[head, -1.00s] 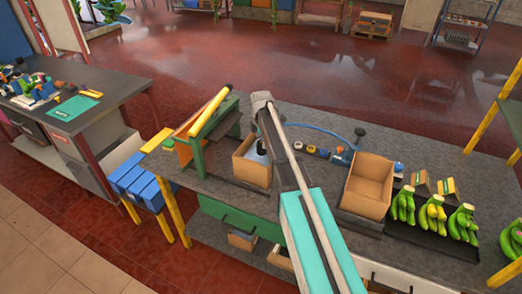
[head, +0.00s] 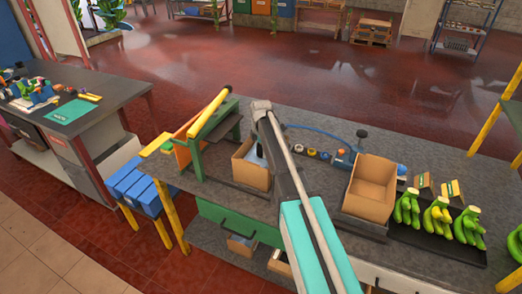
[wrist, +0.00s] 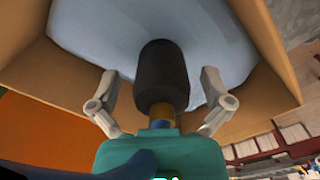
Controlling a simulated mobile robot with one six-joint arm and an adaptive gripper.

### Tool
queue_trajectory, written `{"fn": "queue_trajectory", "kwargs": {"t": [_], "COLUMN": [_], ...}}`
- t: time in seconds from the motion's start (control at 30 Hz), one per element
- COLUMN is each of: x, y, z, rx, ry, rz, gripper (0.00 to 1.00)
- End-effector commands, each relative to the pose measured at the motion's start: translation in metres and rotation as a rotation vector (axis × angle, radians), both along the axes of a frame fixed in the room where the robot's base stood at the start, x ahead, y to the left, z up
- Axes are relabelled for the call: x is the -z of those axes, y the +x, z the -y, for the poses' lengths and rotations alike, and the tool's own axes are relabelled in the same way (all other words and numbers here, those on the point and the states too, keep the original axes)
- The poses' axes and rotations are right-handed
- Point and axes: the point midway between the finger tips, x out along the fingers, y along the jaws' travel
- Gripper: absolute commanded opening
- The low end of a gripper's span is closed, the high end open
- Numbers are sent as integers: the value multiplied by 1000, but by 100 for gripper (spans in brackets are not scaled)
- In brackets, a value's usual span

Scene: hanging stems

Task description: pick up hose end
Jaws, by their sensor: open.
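The hose end is a dark, rounded cylinder (wrist: 163,78) with a brass-coloured collar and a blue part below it. In the wrist view it stands between the two grey fingers of my gripper (wrist: 160,88). The fingers are spread, with a gap on each side of the hose end. Behind it is a pale blue lining in an open cardboard box (wrist: 268,50). The blue hose (head: 318,130) arches over the bench in the head view. My arm hides most of the gripper and the hose end there.
The lined cardboard box (head: 251,174) stands on the grey bench beside a green frame with a yellow bar (head: 208,115). A larger open box (head: 370,187) stands to the right, then green bananas (head: 437,217) on a black tray. Small round items lie behind my arm.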

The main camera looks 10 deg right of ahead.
Motion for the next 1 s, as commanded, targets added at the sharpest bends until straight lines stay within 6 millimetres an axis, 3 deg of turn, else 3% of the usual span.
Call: {"fn": "queue_trajectory", "kwargs": {"t": [0.13, 0.17, 0.67, 1.0], "x": [0, 0, 0, -1], "y": [0, 0, 0, 0], "z": [0, 0, 0, 1], "rx": [0, 0, 1, 1], "ry": [0, 0, 0, 0], "rz": [0, 0, 0, 1], "gripper": [99, 96, 3, 1]}}
